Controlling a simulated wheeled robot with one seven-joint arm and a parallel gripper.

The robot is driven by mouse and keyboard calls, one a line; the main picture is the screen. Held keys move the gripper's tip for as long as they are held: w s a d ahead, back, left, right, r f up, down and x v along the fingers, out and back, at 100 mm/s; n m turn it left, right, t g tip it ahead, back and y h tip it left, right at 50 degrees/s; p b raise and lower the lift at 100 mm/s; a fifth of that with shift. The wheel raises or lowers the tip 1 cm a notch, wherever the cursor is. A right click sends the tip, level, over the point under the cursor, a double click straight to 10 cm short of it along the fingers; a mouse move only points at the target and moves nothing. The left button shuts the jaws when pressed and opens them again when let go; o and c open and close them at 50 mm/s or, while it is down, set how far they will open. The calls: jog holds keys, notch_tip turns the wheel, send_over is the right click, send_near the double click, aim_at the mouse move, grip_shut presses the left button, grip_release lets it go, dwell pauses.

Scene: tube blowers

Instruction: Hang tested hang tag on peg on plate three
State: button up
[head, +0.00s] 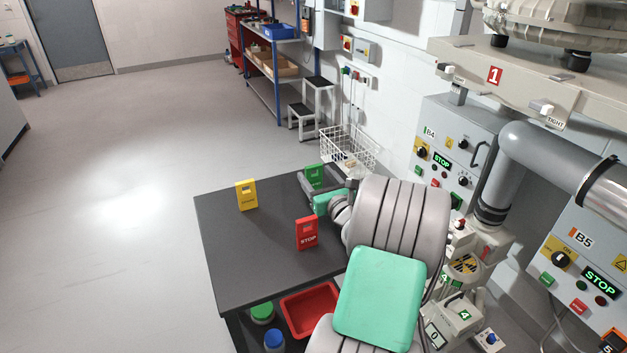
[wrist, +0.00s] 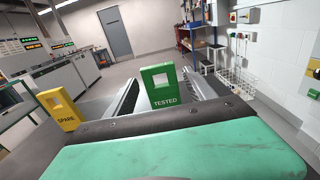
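The green hang tag marked TESTED (wrist: 164,90) stands upright with a square hole near its top. In the head view the green tag (head: 315,176) is at the far right part of the dark table (head: 222,228). My gripper (head: 333,184) is low over the table beside the tag. In the wrist view my gripper (wrist: 166,84) has its fingers apart, one on each side of the tag, with gaps showing. The tag's lower edge is hidden by the gripper body. I cannot make out plate three or its peg.
A yellow SPARE tag (head: 247,195) and a red STOP tag (head: 307,233) stand on the table. A red tray (head: 311,304) is below. A wire basket (head: 348,150) hangs behind. Control boxes, a grey pipe (head: 540,150) and plate one (head: 494,76) crowd the right. Floor at left is clear.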

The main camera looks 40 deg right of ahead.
jog(key=c, duration=1.2)
jog(key=shift+r, duration=0.1)
